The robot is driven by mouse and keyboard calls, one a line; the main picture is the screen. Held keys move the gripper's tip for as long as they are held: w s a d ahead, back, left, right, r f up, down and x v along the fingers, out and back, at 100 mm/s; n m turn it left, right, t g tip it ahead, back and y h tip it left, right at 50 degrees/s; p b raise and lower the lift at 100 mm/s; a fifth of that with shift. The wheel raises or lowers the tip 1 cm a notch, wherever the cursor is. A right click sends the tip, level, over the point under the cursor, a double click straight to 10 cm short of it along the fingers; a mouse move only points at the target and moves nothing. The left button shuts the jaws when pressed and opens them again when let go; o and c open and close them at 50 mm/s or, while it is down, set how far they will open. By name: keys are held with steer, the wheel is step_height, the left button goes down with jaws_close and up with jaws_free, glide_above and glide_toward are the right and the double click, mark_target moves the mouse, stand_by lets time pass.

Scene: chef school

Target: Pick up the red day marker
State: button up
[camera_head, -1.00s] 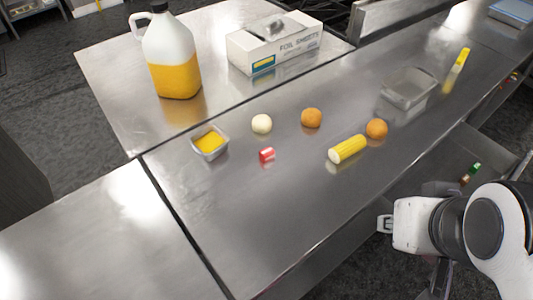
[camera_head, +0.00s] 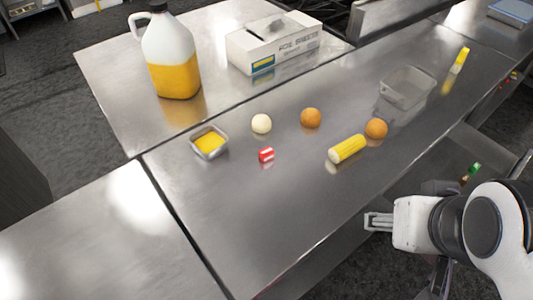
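The red day marker (camera_head: 266,155) is a small red block with a white patch. It lies on the steel counter (camera_head: 250,215), left of the yellow corn cob and apart from other items. My gripper (camera_head: 372,222) is at the lower right, past the counter's front edge, with its fingers pointing left. It is well to the right of the marker and nearer the camera. Nothing shows between the fingers, but their gap is too small in the picture to judge.
Near the marker are a small tray of yellow food (camera_head: 209,142), a white ball (camera_head: 261,123), orange balls (camera_head: 311,118) and the corn cob (camera_head: 347,149). A clear container (camera_head: 406,88), a jug (camera_head: 172,60) and a foil box (camera_head: 275,45) stand farther back. The front counter is clear.

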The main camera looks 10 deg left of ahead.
steer(key=w+f+n+t, duration=0.3)
steer(key=w+n+t, duration=0.15)
steer(key=w, duration=1.75)
steer(key=n+g+y, duration=0.1)
steer(key=n+y, duration=0.5)
steer(key=y, duration=0.1)
glide_toward(270, 153)
steer(key=shift+m, duration=0.25)
steer(key=w+d, duration=0.1)
steer(key=w, duration=0.1)
steer(key=w+d, duration=0.3)
steer(key=w, duration=0.1)
steer(key=shift+w+d, duration=0.2)
steer(key=shift+d, duration=0.2)
steer(key=s+a+y, duration=0.1)
steer(key=a+f+g+y, duration=0.1)
steer(key=a, duration=0.1)
steer(key=s+a+f+n+g+y, duration=0.1)
steer(key=shift+s+a+f, duration=0.1)
steer(key=shift+s+a, duration=0.4)
steer(key=shift+a, duration=0.05)
steer(key=shift+x, duration=1.3)
steer(key=shift+a, duration=0.1)
